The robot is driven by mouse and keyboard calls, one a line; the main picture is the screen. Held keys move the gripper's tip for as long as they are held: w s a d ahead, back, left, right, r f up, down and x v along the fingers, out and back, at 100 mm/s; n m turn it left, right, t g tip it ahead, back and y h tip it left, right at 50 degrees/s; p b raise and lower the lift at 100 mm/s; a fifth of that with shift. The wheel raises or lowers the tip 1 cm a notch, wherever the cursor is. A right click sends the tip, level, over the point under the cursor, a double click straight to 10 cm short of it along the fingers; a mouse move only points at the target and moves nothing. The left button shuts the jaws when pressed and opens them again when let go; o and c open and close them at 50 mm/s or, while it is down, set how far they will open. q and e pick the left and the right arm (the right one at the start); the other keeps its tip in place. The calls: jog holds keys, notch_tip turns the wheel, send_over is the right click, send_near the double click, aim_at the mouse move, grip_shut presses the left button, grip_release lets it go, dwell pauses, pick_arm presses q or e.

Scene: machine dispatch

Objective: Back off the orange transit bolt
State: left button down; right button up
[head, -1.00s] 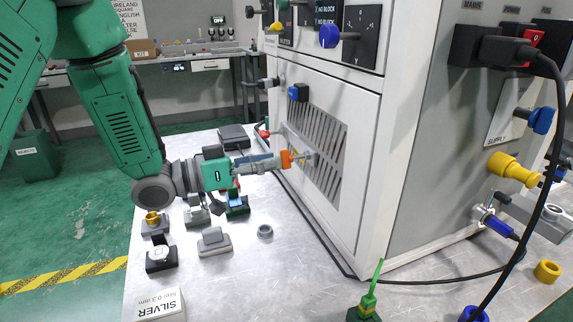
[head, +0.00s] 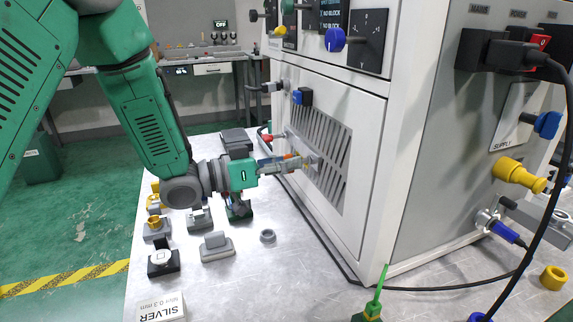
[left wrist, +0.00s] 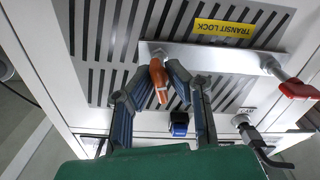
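The orange transit bolt (left wrist: 158,80) sits on a light metal bar (left wrist: 205,57) across the slotted cabinet panel, below the yellow TRANSIT LOCK label (left wrist: 224,29). My right gripper is not in view.
A red-handled lever (left wrist: 296,88) is at the bar's right end in the left wrist view. A blue connector (left wrist: 179,123) shows below the bolt. Several small fixtures, one a grey block (head: 217,246), and a loose grey ring (head: 268,236) are on the metal table (head: 235,285).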

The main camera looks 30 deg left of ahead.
pick_arm(q)
jog(key=shift+a, duration=0.1)
jog(key=n+p, duration=0.1)
jog(key=p, duration=0.1)
jog(key=n+p, duration=0.2)
jog(key=p, duration=0.1)
jog(key=shift+r+n, duration=0.2)
jog(key=shift+n, duration=0.1)
jog(key=shift+f+n+p, duration=0.1)
jog(key=shift+n+p, duration=0.4)
jog(key=shift+n, duration=0.2)
jog(key=shift+f, duration=0.15)
